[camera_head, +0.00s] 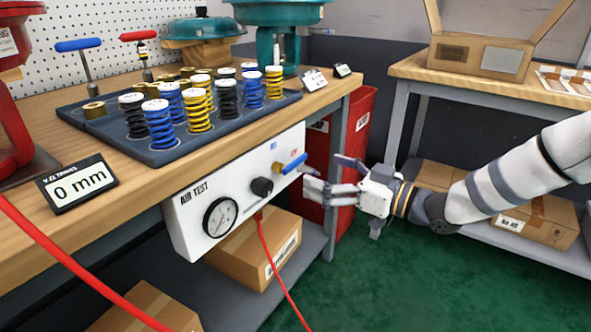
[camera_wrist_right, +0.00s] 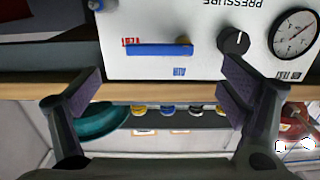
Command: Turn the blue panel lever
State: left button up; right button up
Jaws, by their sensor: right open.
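The blue panel lever (camera_head: 292,163) is on the right end of the white air test panel (camera_head: 190,222), under the bench's front edge. In the right wrist view, which is upside down, the blue lever (camera_wrist_right: 160,50) lies horizontally between the VENT and AIR labels. My right gripper (camera_head: 329,176) is to the right of the lever in the head view, with its fingers pointing at the panel. In the wrist view my right gripper (camera_wrist_right: 160,88) is open and empty, its fingers spread on either side of the lever, apart from it. My left gripper is out of view.
A black knob (camera_head: 262,187) and a pressure gauge (camera_head: 220,217) sit left of the lever. A red hose (camera_head: 272,255) hangs from the panel. A red bin (camera_head: 357,130) stands close behind my gripper. Green floor is open below the arm.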

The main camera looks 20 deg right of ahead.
aim_at(297, 164)
jog(key=b+x, duration=0.1)
jog(key=x, duration=0.5)
jog(key=shift+f, duration=0.1)
jog(key=c, duration=1.7)
